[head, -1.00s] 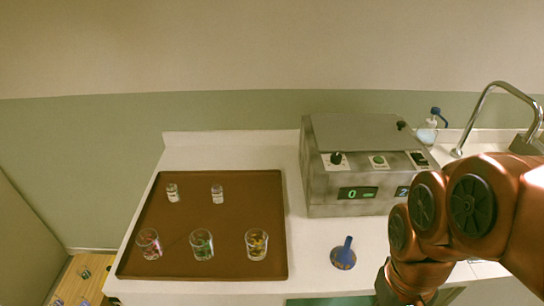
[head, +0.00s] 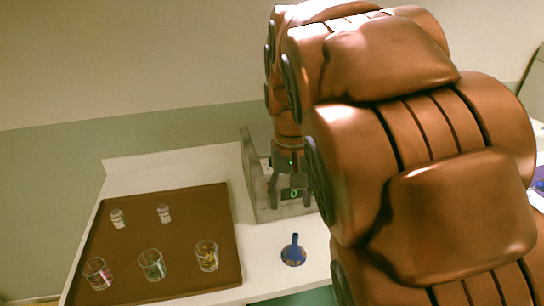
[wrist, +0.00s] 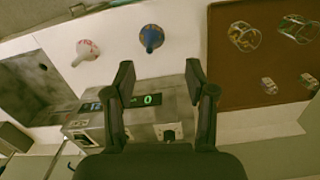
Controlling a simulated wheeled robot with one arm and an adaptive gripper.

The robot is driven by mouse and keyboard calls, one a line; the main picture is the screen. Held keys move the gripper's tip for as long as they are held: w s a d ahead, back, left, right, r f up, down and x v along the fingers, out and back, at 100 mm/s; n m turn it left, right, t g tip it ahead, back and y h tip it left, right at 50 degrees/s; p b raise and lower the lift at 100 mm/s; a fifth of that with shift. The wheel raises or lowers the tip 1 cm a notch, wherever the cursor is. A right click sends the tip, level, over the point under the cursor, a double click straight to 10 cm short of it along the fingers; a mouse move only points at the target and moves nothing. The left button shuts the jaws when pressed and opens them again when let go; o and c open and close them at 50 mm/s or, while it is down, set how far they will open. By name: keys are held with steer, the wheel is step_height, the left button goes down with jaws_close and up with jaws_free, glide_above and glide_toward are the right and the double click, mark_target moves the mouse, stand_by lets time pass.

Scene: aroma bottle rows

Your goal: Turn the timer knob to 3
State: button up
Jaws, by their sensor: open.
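The grey metal box (head: 258,160) stands on the counter, largely hidden behind my arm in the head view. My gripper (head: 289,204) is open in front of its panel, fingers pointing down, with a green display (head: 293,193) between them. In the wrist view the box (wrist: 85,127) appears upside down. Its display (wrist: 147,99) reads 0, and a dark timer knob (wrist: 168,134) sits on a pale plate just below the display in the picture. My open fingers (wrist: 160,76) straddle this part of the panel, with nothing held. Contact with the knob cannot be seen.
A brown tray (head: 182,196) on the left holds two small jars and three glasses. A blue funnel-like item (head: 294,252) stands on the white counter before the box. The wrist view also shows a white and red item (wrist: 87,50).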

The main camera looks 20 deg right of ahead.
steer(key=shift+n+t, duration=0.3)
steer(key=w+d+r, duration=0.1)
steer(key=w+d, duration=0.1)
steer(key=w, duration=0.4)
steer(key=w+d, duration=0.2)
steer(key=w, duration=0.5)
steer(key=w+d+r+b, duration=0.1)
steer(key=w+d, duration=0.1)
steer(key=w, duration=0.5)
steer(key=shift+w+d+r, duration=0.2)
steer(key=shift+w+r, duration=0.05)
steer(key=shift+r, duration=0.05)
steer(key=shift+w+f, duration=0.3)
steer(key=shift+w, duration=0.15)
step_height(320, 180, down, 3)
steer(key=shift+s+d+r+b, duration=0.1)
steer(key=shift+b, duration=0.35)
steer(key=shift+f+p, duration=0.7)
steer(key=shift+f, duration=1.6)
steer(key=shift+c, duration=0.4)
jaws_close()
